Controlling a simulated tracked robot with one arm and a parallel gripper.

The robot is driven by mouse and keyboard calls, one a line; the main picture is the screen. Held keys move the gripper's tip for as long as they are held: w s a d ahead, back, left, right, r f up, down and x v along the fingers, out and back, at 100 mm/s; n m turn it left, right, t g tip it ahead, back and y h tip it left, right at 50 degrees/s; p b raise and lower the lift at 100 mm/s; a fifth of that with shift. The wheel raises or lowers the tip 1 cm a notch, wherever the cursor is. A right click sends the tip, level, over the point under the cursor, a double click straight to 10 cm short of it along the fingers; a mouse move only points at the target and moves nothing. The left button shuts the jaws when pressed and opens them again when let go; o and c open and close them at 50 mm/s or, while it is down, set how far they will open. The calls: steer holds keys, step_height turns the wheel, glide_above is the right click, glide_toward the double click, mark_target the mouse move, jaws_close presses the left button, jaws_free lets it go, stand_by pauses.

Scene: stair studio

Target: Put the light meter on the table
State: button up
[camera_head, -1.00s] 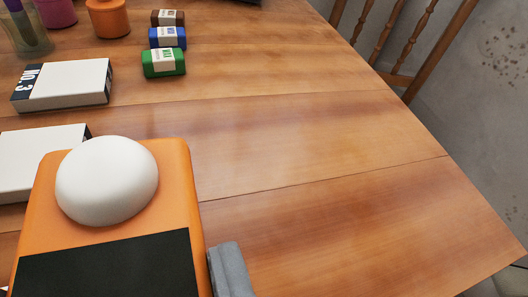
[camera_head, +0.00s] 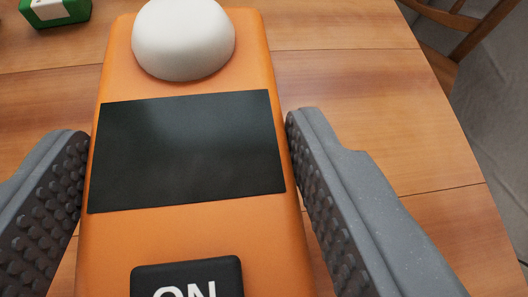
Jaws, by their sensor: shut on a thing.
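The light meter (camera_head: 187,222) is orange with a white dome (camera_head: 185,40), a dark screen and a black button marked ON. It fills the middle of the view, and its lower end runs out of the frame. My gripper (camera_head: 188,125) has one grey studded finger on each side of it, close against its edges beside the screen. It is shut on the meter. The wooden table (camera_head: 390,125) shows behind and below the meter. I cannot tell whether the meter's underside touches the table.
A green box (camera_head: 55,10) with a pale label lies on the table at the top left. The tabletop to the right of the meter is clear out to its edge. A wooden chair (camera_head: 440,18) stands beyond that edge at the top right.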

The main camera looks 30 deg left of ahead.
mark_target(216, 212)
steer(key=shift+w+d, duration=0.1)
steer(key=shift+w, duration=0.25)
step_height(216, 212, down, 4)
steer(key=shift+r+b, duration=0.15)
steer(key=shift+b, duration=0.85)
steer(key=shift+s+r, duration=0.1)
steer(key=o, duration=1)
steer(key=shift+o, duration=0.2)
